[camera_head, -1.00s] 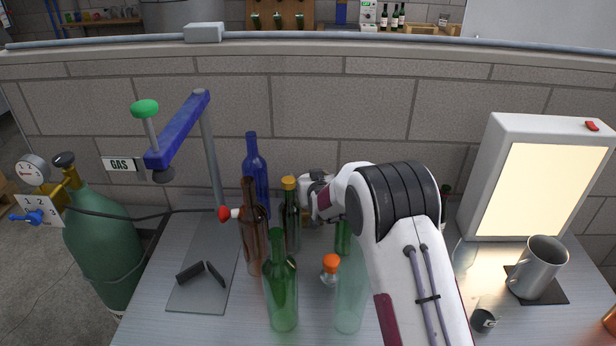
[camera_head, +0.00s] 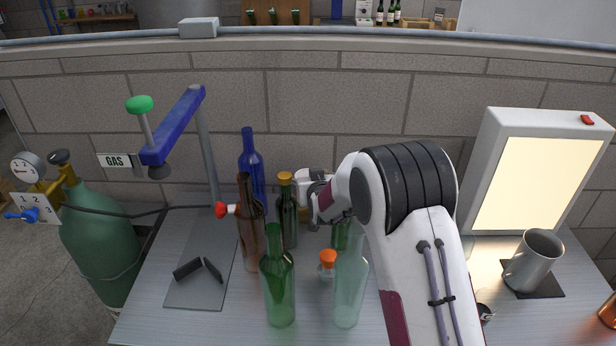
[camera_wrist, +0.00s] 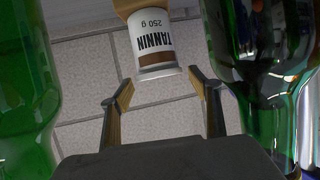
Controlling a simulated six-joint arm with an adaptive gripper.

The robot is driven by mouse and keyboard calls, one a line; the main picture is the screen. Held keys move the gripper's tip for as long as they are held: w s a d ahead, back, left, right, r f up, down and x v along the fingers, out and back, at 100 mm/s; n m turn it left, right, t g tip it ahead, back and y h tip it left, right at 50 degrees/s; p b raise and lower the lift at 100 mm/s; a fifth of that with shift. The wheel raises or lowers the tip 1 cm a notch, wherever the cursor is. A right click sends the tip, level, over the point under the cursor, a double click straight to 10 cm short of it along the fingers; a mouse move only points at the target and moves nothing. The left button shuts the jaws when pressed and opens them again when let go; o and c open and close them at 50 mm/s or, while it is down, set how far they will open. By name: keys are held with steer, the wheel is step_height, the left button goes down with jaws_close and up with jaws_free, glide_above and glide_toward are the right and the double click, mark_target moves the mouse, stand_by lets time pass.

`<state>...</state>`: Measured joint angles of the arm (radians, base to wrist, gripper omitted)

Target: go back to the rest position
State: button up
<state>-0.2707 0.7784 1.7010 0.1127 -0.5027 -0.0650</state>
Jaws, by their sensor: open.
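My gripper (camera_wrist: 160,95) is open in the wrist view, with its two fingers apart. A jar labelled TANNIN 250 g (camera_wrist: 158,42) shows just beyond the fingertips, and I see no contact with it. A green bottle (camera_wrist: 22,90) is on the left of that view and a dark green bottle (camera_wrist: 262,70) on the right. In the head view my arm reaches over the bench among the bottles, and its own wrist and links hide the fingertips.
On the bench stand a brown bottle (camera_head: 251,235), a blue bottle (camera_head: 252,170), a yellow-capped dark bottle (camera_head: 287,220), a green bottle (camera_head: 279,285), a clear bottle (camera_head: 348,290) and an orange-capped flask (camera_head: 327,265). A light box (camera_head: 488,125) and mug (camera_head: 535,262) are at right, a blue-armed stand (camera_head: 180,122) at left.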

stand_by(0.3)
steer(key=shift+d+r, duration=0.1)
steer(key=shift+r, duration=0.4)
steer(key=r, duration=0.1)
steer(key=r+m, duration=0.1)
steer(key=r, duration=0.1)
steer(key=s+d+r+m, duration=0.1)
steer(key=shift+r+h, duration=0.25)
steer(key=shift+h, duration=0.15)
steer(key=s+d+r+g, duration=0.2)
steer(key=s+d+r, duration=0.3)
steer(key=s, duration=0.4)
steer(key=s+d+r+g, duration=0.1)
steer(key=s+d+r, duration=0.2)
steer(key=s+r, duration=0.5)
steer(key=s+d+f+g, duration=0.1)
steer(key=s+d, duration=0.2)
steer(key=s, duration=0.9)
steer(key=s+d+f+g+h, duration=0.1)
steer(key=s+d, duration=0.3)
steer(key=s, duration=0.7)
steer(key=s+d+f+g+h, duration=0.1)
steer(key=s+d+g, duration=0.1)
steer(key=s, duration=1)
steer(key=shift+s+d+f+g, duration=0.2)
steer(key=shift+s+d+g, duration=0.15)
steer(key=shift+d, duration=0.35)
